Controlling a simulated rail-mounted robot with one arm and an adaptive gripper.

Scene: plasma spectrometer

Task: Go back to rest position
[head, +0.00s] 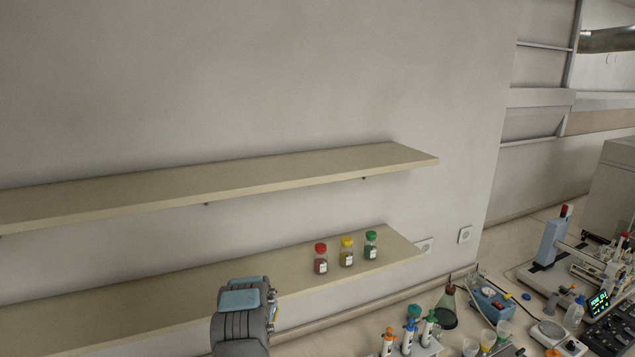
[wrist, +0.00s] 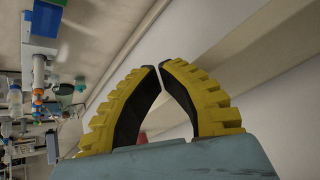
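My gripper (wrist: 158,68) shows in the wrist view as two yellow ribbed fingers with black inner faces. The fingertips come together almost touching, and nothing is held between them. In the head view my arm's end rises at the bottom centre, in front of the lower shelf (head: 150,297), with the fingers mostly hidden. Three small jars stand upright on that shelf to its right: red-capped (head: 321,258), yellow-capped (head: 346,251) and green-capped (head: 371,246). The gripper is apart from them. A bit of red shows behind the fingers in the wrist view.
An empty upper shelf (head: 220,181) runs along the wall above. At the lower right, a bench holds pipettes on a stand (head: 408,338), a green conical flask (head: 447,308), a blue device (head: 492,303) and other instruments. The lower shelf left of the jars is clear.

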